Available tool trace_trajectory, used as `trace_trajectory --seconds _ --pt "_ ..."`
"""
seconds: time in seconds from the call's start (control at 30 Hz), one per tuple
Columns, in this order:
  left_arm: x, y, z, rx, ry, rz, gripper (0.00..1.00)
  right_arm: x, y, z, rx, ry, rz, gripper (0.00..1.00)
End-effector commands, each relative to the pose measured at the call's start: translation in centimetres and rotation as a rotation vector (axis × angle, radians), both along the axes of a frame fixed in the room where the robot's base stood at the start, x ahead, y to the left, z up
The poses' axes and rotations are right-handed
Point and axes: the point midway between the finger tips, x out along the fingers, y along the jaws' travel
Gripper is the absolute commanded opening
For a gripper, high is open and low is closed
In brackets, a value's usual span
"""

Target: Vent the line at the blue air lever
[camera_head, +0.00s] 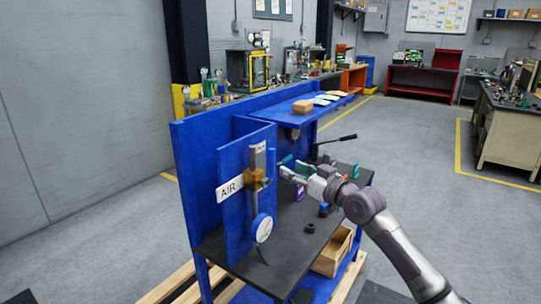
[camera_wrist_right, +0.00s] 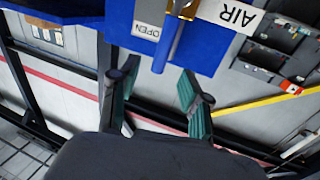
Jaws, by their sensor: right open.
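The blue air lever (camera_wrist_right: 168,45) shows in the right wrist view, which is turned over. It reaches from the brass valve (camera_wrist_right: 187,8) toward the space between my fingers. In the head view the brass valve (camera_head: 257,180) is on a vertical pipe on the blue panel, beside the AIR label (camera_head: 229,188). My right gripper (camera_head: 286,168) is just right of the valve; its green fingers (camera_wrist_right: 158,95) are open and empty, short of the lever tip. My left gripper is out of view.
A round white-faced gauge (camera_head: 262,228) hangs below the valve. The dark bench top (camera_head: 285,245) holds small parts, and a black-handled lever (camera_head: 337,139) sticks out behind my arm. A wooden crate (camera_head: 330,262) stands below.

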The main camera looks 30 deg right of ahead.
Motion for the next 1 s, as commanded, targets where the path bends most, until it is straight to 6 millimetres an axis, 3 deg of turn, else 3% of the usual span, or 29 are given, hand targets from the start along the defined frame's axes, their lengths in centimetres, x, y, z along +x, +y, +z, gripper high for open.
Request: trace_trajectory --seconds 0.03,0.2,0.4,0.6,0.87,1.0 --pt "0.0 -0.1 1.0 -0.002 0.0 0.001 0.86 1.2 0.3 0.7 0.004 -0.002 0.001 0.47" --pt "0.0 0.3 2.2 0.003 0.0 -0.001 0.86 4.8 0.6 0.5 0.004 -0.001 0.0 0.47" --pt "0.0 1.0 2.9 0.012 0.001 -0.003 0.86 7.7 1.0 0.2 0.003 -0.001 0.0 0.47" --pt "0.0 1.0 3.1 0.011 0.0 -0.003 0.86 8.8 1.2 0.0 -0.001 0.001 0.0 0.47" --pt "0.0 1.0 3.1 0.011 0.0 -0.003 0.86 8.8 1.2 0.0 -0.001 0.001 0.0 0.47" --pt "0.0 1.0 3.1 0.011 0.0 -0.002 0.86 8.8 1.2 0.0 -0.001 0.001 0.0 0.24"
